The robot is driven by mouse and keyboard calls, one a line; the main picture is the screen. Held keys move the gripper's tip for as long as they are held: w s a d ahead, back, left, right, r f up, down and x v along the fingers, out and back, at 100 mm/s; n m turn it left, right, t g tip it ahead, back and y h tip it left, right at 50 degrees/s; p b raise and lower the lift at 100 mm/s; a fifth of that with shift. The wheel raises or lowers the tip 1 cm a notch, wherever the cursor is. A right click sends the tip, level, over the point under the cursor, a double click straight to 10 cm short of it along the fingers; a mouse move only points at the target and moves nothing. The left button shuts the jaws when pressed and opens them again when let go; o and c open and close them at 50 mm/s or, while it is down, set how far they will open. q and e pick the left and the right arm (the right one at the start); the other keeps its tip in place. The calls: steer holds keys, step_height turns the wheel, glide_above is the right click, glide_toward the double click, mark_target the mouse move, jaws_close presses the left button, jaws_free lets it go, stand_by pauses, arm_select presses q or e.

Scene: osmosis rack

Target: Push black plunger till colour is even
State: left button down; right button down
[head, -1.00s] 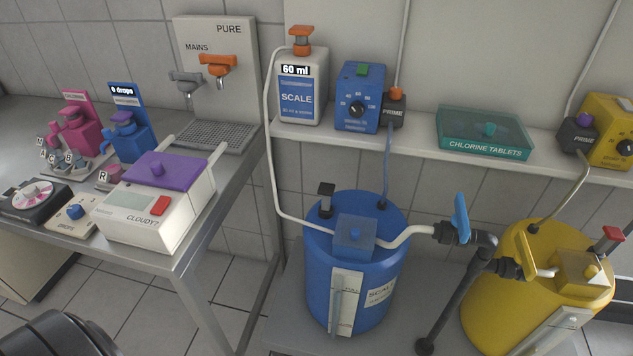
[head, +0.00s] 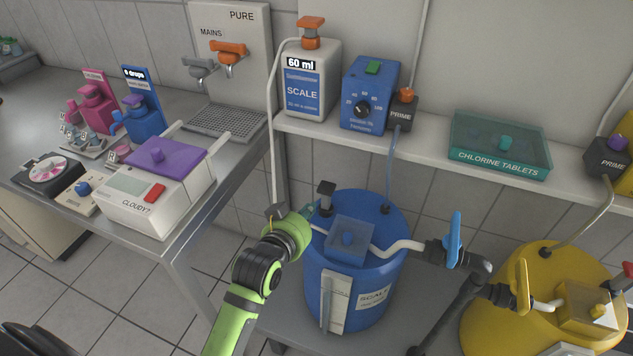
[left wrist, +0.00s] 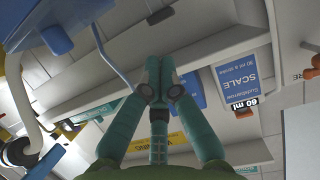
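The black plunger (head: 326,196) stands upright on the lid of the blue tank (head: 362,287), at its back left, with its wide cap at the top. My left arm rises from below in the head view. Its gripper (head: 310,211) is beside the plunger, just left of and below its cap; contact cannot be told. In the left wrist view the teal fingers of this gripper (left wrist: 158,68) come together at the tips with nothing seen between them. A pale gauge strip (head: 335,300) is on the tank's front. My right gripper is not in view.
A clear blue box (head: 349,240) and a white hose (head: 400,246) lie right of the plunger. The scale bottle (head: 306,85) and blue dosing pump (head: 369,95) stand on the shelf above. The yellow tank (head: 500,300) is at right, a bench with instruments at left.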

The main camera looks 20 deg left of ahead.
arm_select(q)
step_height(320, 180, up, 4)
steer(key=w+t, duration=0.1)
glide_above(326, 188)
steer(key=s, duration=0.2)
steer(key=f, duration=0.2)
steer(key=shift+y, duration=0.3)
steer(key=f, duration=0.2)
steer(key=f+p, duration=0.1)
steer(key=f, duration=0.1)
steer(key=shift+w+a, duration=0.15)
steer(key=shift+a, duration=0.05)
steer(key=shift+f, duration=0.1)
